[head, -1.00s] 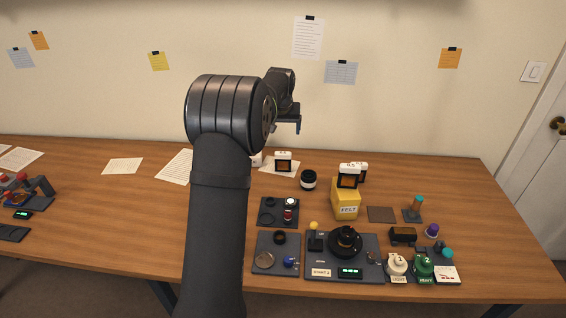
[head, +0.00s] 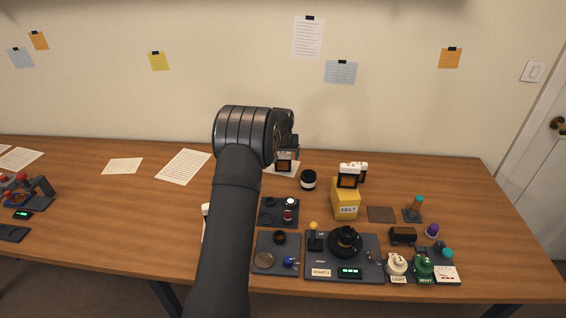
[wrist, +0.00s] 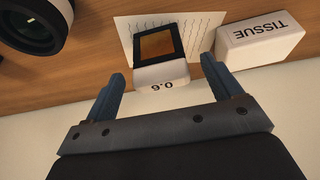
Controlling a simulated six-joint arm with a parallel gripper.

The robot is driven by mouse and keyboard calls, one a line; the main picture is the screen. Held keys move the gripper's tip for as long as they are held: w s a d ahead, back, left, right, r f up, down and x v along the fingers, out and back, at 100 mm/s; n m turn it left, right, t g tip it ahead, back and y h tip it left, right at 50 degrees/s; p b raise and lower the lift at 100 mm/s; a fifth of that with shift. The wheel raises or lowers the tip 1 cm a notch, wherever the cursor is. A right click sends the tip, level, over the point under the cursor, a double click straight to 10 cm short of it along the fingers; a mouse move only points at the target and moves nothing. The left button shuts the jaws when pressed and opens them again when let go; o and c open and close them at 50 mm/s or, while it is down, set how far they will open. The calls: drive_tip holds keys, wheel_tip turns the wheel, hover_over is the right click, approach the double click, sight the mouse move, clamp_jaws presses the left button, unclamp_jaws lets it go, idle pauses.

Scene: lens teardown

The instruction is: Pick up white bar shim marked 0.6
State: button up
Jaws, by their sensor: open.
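The white bar shim marked 0.6 (wrist: 163,76) shows upside down in the wrist view, with a black frame around an amber window. It stands near the printed sheet (wrist: 128,32) and also shows in the head view (head: 284,166), partly behind my arm. My gripper (wrist: 162,72) is open and empty. Its two blue-grey fingers point toward the shim, one on each side of its white bar in the picture. I cannot tell whether they touch it. In the head view the fingers are mostly hidden by my wrist.
A white TISSUE box (wrist: 260,40) is close beside the shim. A black lens (wrist: 32,20) lies on the other side. In the head view, a yellow FELT box (head: 345,204) with similar framed pieces stands to the right. Trays and a dark fixture (head: 318,240) fill the front.

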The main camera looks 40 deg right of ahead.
sight(283, 159)
drive_tip(key=shift+x, duration=2.65)
drive_tip(key=c, duration=1.1)
